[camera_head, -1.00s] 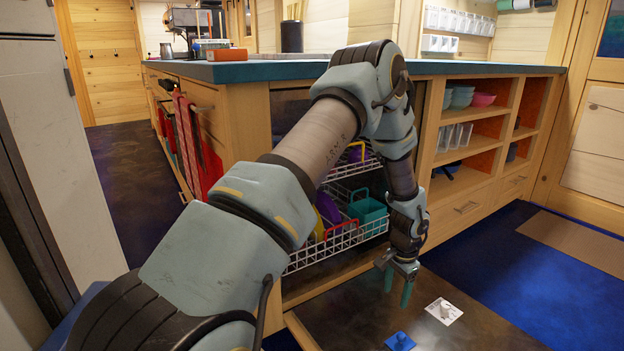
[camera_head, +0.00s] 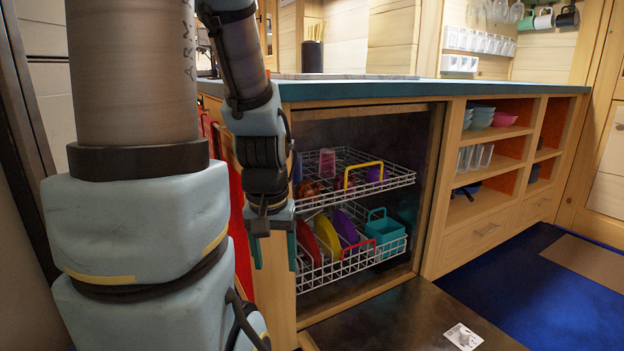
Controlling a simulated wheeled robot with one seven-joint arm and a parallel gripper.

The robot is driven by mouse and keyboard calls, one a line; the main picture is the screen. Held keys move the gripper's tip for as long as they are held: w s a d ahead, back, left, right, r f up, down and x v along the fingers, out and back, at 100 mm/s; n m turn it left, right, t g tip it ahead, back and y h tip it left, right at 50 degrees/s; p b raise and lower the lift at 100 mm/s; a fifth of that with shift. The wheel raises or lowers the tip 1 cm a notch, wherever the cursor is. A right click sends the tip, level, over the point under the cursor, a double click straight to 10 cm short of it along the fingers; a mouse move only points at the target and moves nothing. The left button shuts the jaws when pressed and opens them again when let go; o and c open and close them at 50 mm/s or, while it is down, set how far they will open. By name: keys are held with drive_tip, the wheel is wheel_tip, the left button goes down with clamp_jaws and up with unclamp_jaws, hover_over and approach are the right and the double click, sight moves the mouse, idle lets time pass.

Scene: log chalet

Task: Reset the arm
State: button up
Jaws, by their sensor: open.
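My gripper (camera_head: 272,252) hangs pointing down at the left of the picture, in front of the cabinet's left side panel and left of the dishwasher racks. Its two teal fingers are spread apart with nothing between them. My arm is folded close to the camera and covers much of the left side. The upper rack (camera_head: 393,181) and lower rack (camera_head: 318,276) of the dishwasher are pulled partly out. The lower one holds red, yellow and purple plates and a teal basket (camera_head: 385,229).
The open dishwasher door (camera_head: 400,322) lies low in front, with a small white tablet packet (camera_head: 463,337) on it. The teal countertop (camera_head: 430,88) runs above. Open shelves with bowls (camera_head: 482,117) and glasses stand to the right.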

wheel_tip(320, 180, up, 34)
drive_tip(key=p, duration=3.2)
drive_tip(key=shift+w+d, duration=0.15)
drive_tip(key=shift+w, duration=0.1)
drive_tip(key=shift+o, duration=0.2)
